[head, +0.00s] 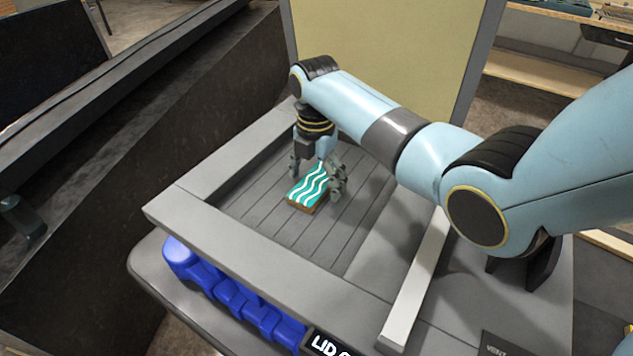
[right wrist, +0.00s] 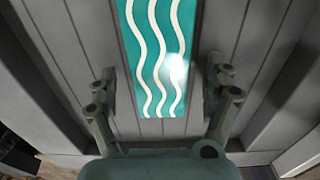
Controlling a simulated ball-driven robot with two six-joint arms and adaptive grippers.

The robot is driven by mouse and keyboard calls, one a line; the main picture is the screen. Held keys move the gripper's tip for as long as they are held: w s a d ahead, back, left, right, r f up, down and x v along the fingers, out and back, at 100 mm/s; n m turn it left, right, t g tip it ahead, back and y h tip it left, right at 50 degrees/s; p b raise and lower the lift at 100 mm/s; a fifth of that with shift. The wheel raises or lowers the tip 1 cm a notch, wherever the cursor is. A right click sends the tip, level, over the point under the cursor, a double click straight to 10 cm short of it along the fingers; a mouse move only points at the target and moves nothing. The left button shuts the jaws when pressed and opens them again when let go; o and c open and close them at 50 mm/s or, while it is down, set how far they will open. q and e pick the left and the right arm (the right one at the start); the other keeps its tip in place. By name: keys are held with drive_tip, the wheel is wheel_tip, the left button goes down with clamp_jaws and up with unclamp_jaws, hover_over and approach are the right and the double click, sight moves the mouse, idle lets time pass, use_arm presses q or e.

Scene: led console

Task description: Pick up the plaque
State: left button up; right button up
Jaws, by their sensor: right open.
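The plaque (head: 310,188) is a flat rectangular piece with a teal face, white wavy stripes and a brown edge. It lies on the grey slatted floor of the console's framed recess. My right gripper (head: 319,180) is above it, pointing down, with its fingers open on either side of the plaque. In the right wrist view the plaque (right wrist: 158,60) runs between the two spread fingers (right wrist: 160,95), with a gap on each side. The plaque's far end is cut off by that view's top edge. My left gripper is not in view.
A raised grey frame (head: 250,255) borders the recess. A yellowish upright panel (head: 400,50) stands behind it. Blue rounded parts (head: 235,297) show below the front edge, beside a dark label with white letters (head: 330,345). The slatted floor (head: 262,215) around the plaque is clear.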

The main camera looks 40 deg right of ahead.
drive_tip(key=c, duration=1.3)
drive_tip(key=shift+r, duration=0.1)
